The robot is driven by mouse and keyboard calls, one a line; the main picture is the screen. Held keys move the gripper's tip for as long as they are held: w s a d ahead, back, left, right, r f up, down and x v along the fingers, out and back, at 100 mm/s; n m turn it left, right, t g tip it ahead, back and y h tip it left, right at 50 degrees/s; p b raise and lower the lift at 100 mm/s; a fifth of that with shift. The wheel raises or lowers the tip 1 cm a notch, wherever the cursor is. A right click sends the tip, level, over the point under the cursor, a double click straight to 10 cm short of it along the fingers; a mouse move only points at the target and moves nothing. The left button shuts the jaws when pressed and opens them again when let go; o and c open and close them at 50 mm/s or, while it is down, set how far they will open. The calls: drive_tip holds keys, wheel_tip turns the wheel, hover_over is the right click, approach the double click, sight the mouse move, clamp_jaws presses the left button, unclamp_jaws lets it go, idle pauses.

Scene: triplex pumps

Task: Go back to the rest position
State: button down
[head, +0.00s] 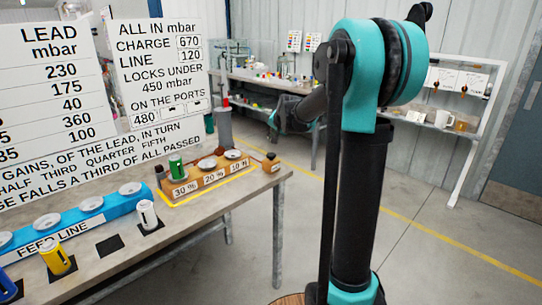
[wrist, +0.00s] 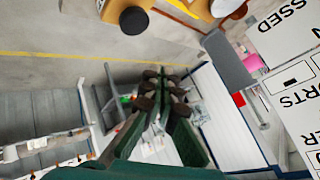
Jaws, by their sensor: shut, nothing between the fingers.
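My gripper (wrist: 163,88) points away from the wrist camera, with its green fingers and dark pads close together. It is shut and holds nothing. In the head view my teal and black arm stands upright at the centre right. Its forearm reaches back and to the left, and the gripper end (head: 275,120) is small and partly hidden, in the air beyond the near bench's right end. It appears apart from the bench and the things on it.
The near bench (head: 215,212) holds a wooden weight block (head: 215,178), a blue feed line rack (head: 75,222), and white (head: 147,215) and yellow (head: 57,257) cylinders. Large sign boards stand behind. A cluttered bench (head: 262,82) and a shelf with mugs (head: 420,122) are farther back. Floor at right is clear.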

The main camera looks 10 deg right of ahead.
drive_tip(key=s+d+f+n+g, duration=0.1)
drive_tip(key=s+f, duration=0.5)
drive_tip(key=s, duration=0.7)
drive_tip(key=s+d+f+n+g+h, duration=0.1)
drive_tip(key=s+f, duration=0.5)
drive_tip(key=s, duration=0.8)
drive_tip(key=s+d+f+n+g+h, duration=0.1)
drive_tip(key=s+f+n, duration=0.3)
drive_tip(key=s, duration=1)
wheel_tip(320, 180, down, 3)
drive_tip(key=shift+d+n+g, duration=0.3)
drive_tip(key=shift+d+g, duration=0.15)
drive_tip(key=shift+g, duration=0.45)
